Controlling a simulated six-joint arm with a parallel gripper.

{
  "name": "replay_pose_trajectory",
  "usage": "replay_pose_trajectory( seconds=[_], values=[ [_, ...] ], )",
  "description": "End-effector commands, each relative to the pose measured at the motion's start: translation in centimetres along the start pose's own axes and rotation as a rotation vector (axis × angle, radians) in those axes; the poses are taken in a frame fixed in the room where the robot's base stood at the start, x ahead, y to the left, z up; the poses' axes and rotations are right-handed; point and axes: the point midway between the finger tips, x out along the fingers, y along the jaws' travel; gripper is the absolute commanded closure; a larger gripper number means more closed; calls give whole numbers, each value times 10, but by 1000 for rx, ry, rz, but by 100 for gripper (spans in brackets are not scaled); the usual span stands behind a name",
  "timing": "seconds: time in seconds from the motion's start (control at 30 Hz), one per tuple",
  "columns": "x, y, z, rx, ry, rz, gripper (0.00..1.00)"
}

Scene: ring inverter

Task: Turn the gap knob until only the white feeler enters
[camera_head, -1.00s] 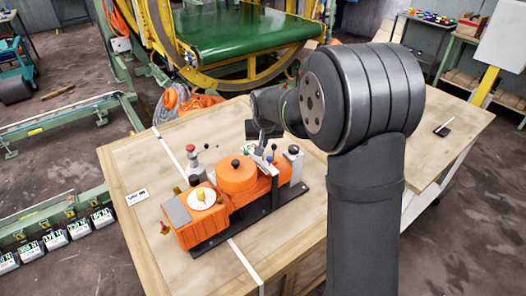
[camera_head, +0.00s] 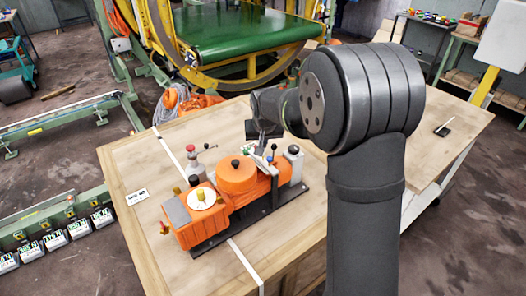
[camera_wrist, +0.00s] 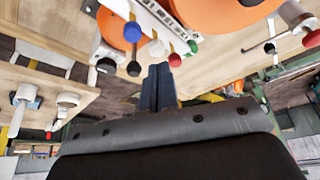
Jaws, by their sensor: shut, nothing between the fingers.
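The orange machine (camera_head: 185,233) stands on the wooden table. It has a white dial with a yellow knob (camera_head: 201,194) at its front left and a round orange drum with a black knob (camera_head: 235,163). I cannot tell which is the gap knob. In the wrist view, a pale rail carries small balls: blue (camera_wrist: 132,32), white (camera_wrist: 155,48), red (camera_wrist: 175,60), green (camera_wrist: 193,46) and black (camera_wrist: 134,69). My gripper (camera_wrist: 158,70) is shut and empty, its tips just beside the white and red balls. Whether they touch is unclear. In the head view my arm partly hides this area.
A small label card (camera_head: 137,196) lies at the table's left. A green conveyor (camera_head: 240,38) stands behind. The table's right part is mostly clear.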

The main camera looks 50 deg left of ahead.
Motion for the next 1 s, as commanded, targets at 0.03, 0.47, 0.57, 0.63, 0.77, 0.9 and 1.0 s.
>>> replay_pose_trajectory(
  seconds=[0.03, 0.47, 0.57, 0.63, 0.77, 0.9, 1.0],
  values=[
    [0, 0, 0, 0, 0, 0, 100],
    [4, 0, 2, 0, -1, 0, 100],
    [6, 0, 2, 0, -1, 0, 100],
    [7, 0, 3, 0, -1, 0, 100],
    [10, 0, 4, 0, 0, 0, 100],
    [12, 0, 5, 0, 0, 0, 100],
    [14, 0, 6, 0, 0, 0, 100]
  ],
)
